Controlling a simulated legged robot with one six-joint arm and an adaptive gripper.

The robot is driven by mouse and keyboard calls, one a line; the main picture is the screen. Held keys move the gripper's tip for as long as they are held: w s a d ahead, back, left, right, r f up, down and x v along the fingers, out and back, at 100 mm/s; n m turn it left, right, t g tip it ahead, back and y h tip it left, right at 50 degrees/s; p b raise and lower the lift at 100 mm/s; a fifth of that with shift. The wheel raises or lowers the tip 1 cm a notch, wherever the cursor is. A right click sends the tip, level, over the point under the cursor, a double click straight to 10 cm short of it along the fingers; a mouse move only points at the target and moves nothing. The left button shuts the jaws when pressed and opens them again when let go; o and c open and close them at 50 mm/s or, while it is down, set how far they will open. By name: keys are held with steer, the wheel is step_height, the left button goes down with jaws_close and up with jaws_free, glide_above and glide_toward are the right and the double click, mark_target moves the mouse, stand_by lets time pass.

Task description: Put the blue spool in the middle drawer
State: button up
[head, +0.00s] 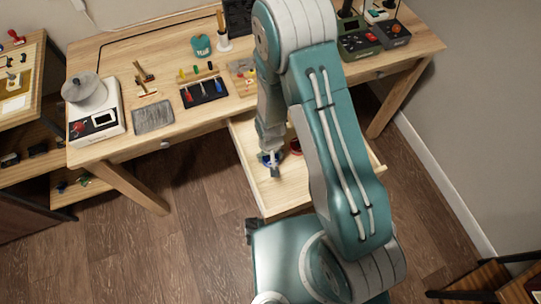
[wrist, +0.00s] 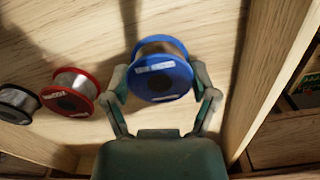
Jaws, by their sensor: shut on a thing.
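The blue spool (wrist: 162,68) is between the two fingers of my gripper (wrist: 160,88) in the wrist view, and the gripper is shut on it. In the head view my gripper (head: 271,168) is over the open middle drawer (head: 285,196), with a bit of the blue spool (head: 264,158) showing beside it. The drawer floor shows beyond the spool; I cannot tell whether the spool touches it. A red spool (wrist: 75,92) and a black-rimmed spool (wrist: 17,103) are in the drawer to the left in the wrist view.
The drawer's side wall (wrist: 262,85) stands close on the right in the wrist view. The workbench (head: 112,55) holds a scale-like device (head: 95,105), a dark tool tray (head: 204,91) and pedals (head: 358,42). The front of the drawer floor is clear. A shelf unit stands at the far left.

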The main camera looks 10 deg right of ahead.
steer(key=shift+a, duration=0.1)
steer(key=o, duration=0.8)
steer(key=shift+c, duration=0.2)
steer(key=o, duration=0.3)
steer(key=shift+d, duration=0.3)
steer(key=shift+a, duration=0.15)
steer(key=shift+r, duration=0.25)
steer(key=s+d+r+t, duration=0.1)
steer(key=d+r, duration=0.2)
steer(key=r, duration=1.2)
steer(key=d+r+t, duration=0.2)
steer(key=d+r, duration=0.1)
steer(key=r, duration=1.1)
steer(key=s+d+r+m+t, duration=0.1)
steer(key=s+d+r, duration=0.4)
steer(key=s+r, duration=0.6)
steer(key=shift+s+r+t, duration=0.25)
steer(key=shift+r+t, duration=0.55)
steer(key=shift+r, duration=0.05)
